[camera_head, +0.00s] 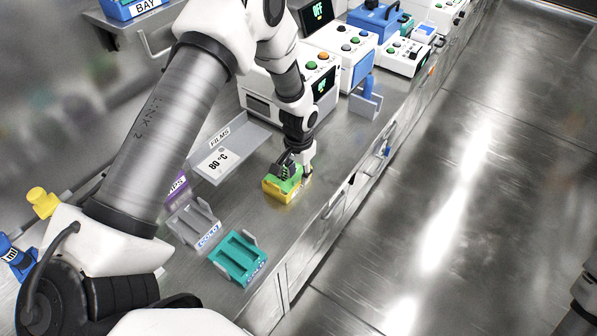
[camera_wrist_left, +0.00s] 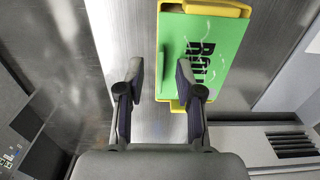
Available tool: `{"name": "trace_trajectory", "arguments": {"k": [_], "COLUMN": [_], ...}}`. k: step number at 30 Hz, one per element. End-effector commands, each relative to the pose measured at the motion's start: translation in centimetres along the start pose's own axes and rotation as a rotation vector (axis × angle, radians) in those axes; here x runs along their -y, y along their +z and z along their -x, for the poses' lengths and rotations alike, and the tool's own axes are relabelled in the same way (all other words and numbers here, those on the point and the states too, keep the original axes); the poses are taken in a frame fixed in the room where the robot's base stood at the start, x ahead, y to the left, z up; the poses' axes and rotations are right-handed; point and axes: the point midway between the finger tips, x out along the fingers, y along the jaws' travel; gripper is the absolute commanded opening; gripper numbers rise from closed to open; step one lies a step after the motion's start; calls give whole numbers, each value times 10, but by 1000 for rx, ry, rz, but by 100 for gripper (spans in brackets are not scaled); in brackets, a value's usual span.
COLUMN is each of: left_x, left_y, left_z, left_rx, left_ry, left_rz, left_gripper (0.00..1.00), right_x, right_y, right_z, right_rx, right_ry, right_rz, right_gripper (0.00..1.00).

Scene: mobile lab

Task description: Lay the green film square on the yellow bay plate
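The green film square (camera_head: 288,184) lies on the yellow bay plate (camera_head: 281,197) on the steel bench. In the left wrist view the green film square (camera_wrist_left: 226,52) carries black lettering and sits within the raised yellow rim of the yellow bay plate (camera_wrist_left: 205,7). My left gripper (camera_head: 296,170) is low over the plate in the head view. In the left wrist view my left gripper (camera_wrist_left: 160,78) is open, with a gap between its fingers. My right gripper is out of view.
A grey tray labelled FILMS (camera_head: 236,154) stands behind the plate. A grey holder (camera_head: 192,220) and a teal holder (camera_head: 238,257) stand nearer. White instruments (camera_head: 322,88) line the bench beyond. The bench's front edge is just right of the plate.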

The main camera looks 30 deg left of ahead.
Motion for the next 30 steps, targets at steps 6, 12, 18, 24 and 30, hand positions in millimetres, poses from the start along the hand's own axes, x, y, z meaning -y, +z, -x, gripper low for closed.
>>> {"name": "trace_trajectory", "arguments": {"k": [6, 12, 18, 24, 30], "left_x": [0, 0, 0, 0, 0], "left_y": [-1, -2, -1, 0, 0], "left_z": [8, 52, 100, 120, 120], "left_rx": [-2, -5, -4, 0, 0], "left_ry": [0, 0, 0, 0, 0], "left_rz": [0, 0, 0, 0, 0], "left_gripper": [35, 35, 35, 35, 35], "right_x": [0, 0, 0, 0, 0], "right_y": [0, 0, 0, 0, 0], "right_z": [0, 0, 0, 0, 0], "right_rx": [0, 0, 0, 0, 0], "right_ry": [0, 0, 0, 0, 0], "right_rz": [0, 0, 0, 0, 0], "right_gripper": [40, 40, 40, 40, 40]}}
